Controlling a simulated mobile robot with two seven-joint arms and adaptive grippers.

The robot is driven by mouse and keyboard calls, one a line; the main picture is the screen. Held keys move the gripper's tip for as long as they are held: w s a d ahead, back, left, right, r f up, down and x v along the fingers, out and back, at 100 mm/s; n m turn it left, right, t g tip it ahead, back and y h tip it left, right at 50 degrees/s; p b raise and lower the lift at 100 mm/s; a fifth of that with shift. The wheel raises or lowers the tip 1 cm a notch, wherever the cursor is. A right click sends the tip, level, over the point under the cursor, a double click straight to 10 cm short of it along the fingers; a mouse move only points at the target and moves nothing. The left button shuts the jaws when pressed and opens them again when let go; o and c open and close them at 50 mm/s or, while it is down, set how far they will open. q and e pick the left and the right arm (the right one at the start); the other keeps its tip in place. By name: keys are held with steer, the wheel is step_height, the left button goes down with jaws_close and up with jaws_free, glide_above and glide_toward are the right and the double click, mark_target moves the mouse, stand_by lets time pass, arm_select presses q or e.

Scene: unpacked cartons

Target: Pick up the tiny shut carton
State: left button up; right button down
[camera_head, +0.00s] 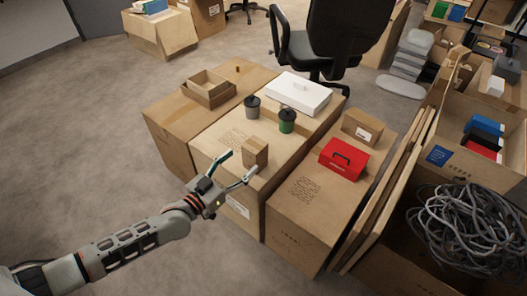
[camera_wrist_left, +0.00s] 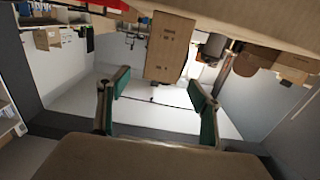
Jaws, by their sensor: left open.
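The tiny shut carton (camera_head: 255,152) is a small brown box standing upright near the front edge of the middle large carton. My left gripper (camera_head: 237,165) is open just in front of it, its two fingers apart and pointing at it. In the left wrist view the picture is upside down. There the carton (camera_wrist_left: 170,48) hangs from the top, ahead of the open fingers of the gripper (camera_wrist_left: 158,86), with nothing between them. I cannot tell whether a finger touches the carton. My right gripper is not in view.
Behind the tiny carton stand a grey cup (camera_head: 252,107), a green cup (camera_head: 287,121) and a white box (camera_head: 298,93). An open carton (camera_head: 208,91) is to the left.

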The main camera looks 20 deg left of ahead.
mark_target(255, 147)
arm_select(q)
steer(key=w, duration=0.2)
steer(key=shift+w+d, duration=0.1)
steer(key=shift+w, duration=0.2)
steer(key=b+x, duration=0.2)
steer(key=x, duration=0.3)
steer(key=shift+w+d+r, duration=0.1)
steer(key=shift+d, duration=0.15)
steer(key=shift+w+r, duration=0.2)
steer(key=c, duration=1.4)
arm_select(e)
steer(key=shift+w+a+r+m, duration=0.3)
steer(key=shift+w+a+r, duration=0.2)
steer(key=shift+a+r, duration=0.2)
